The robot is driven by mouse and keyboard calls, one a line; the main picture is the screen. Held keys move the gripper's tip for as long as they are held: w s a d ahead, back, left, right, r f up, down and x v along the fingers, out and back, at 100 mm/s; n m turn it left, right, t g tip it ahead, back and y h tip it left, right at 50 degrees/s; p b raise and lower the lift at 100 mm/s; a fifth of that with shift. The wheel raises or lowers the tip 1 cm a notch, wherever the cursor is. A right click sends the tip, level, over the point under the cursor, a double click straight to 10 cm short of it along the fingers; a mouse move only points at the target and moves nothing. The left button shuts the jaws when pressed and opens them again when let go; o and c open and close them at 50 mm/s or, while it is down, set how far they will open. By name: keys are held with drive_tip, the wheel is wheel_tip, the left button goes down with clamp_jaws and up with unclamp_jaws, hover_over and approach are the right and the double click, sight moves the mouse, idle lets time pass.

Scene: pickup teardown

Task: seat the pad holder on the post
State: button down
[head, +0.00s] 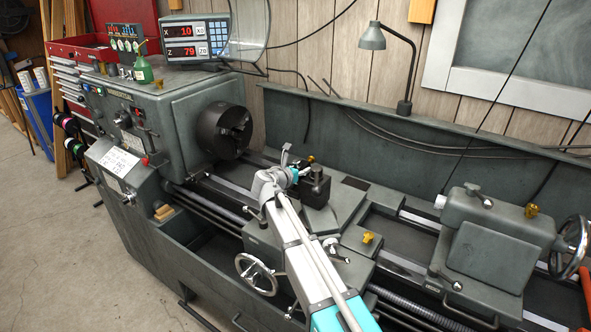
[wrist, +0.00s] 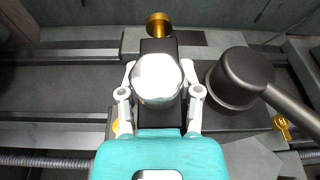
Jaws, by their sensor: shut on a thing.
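The pad holder (wrist: 158,48), a narrow black block with a brass knob at its far end, lies between my fingers in the wrist view. A shiny silver rounded part covers its middle. My gripper (wrist: 159,93) is shut on the holder, one pale finger on each side. The post (wrist: 238,78), a dark block with a round top and a lever handle, stands just right of the holder. Whether holder and post touch or are apart cannot be told. In the head view, the post (head: 316,186) is on the carriage and my gripper (head: 283,175) is at its left, partly hiding the holder.
The lathe chuck (head: 224,130) is left of the carriage and the tailstock (head: 495,240) to its right. A lamp (head: 384,45) and a back panel stand behind. A yellow knob (head: 368,238) and a handwheel (head: 256,274) are near the carriage front.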

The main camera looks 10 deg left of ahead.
drive_tip(key=shift+s+a+f+m+g+y, duration=0.15)
drive_tip(key=shift+f+g, duration=0.1)
drive_tip(key=shift+f, duration=0.25)
drive_tip(key=shift+a+f+m+g+y, duration=0.1)
drive_tip(key=shift+f+g, duration=0.1)
drive_tip(key=shift+f, duration=0.3)
drive_tip(key=shift+s+a+f+m+g+y, duration=0.15)
drive_tip(key=shift+f+g, duration=0.1)
drive_tip(key=shift+f, duration=0.25)
drive_tip(key=shift+c, duration=1)
unclamp_jaws()
drive_tip(key=shift+w+f, duration=0.15)
drive_tip(key=shift+w, duration=0.05)
drive_tip(key=shift+s, duration=0.2)
drive_tip(key=shift+r+p, duration=1.2)
drive_tip(key=shift+r, duration=0.05)
drive_tip(key=shift+w+a+r+p, duration=0.45)
drive_tip(key=shift+r+p, duration=0.25)
drive_tip(key=shift+p, duration=0.45)
drive_tip(key=shift+d+r+p, duration=0.2)
drive_tip(key=shift+r+p, duration=0.65)
drive_tip(key=shift+r, duration=0.1)
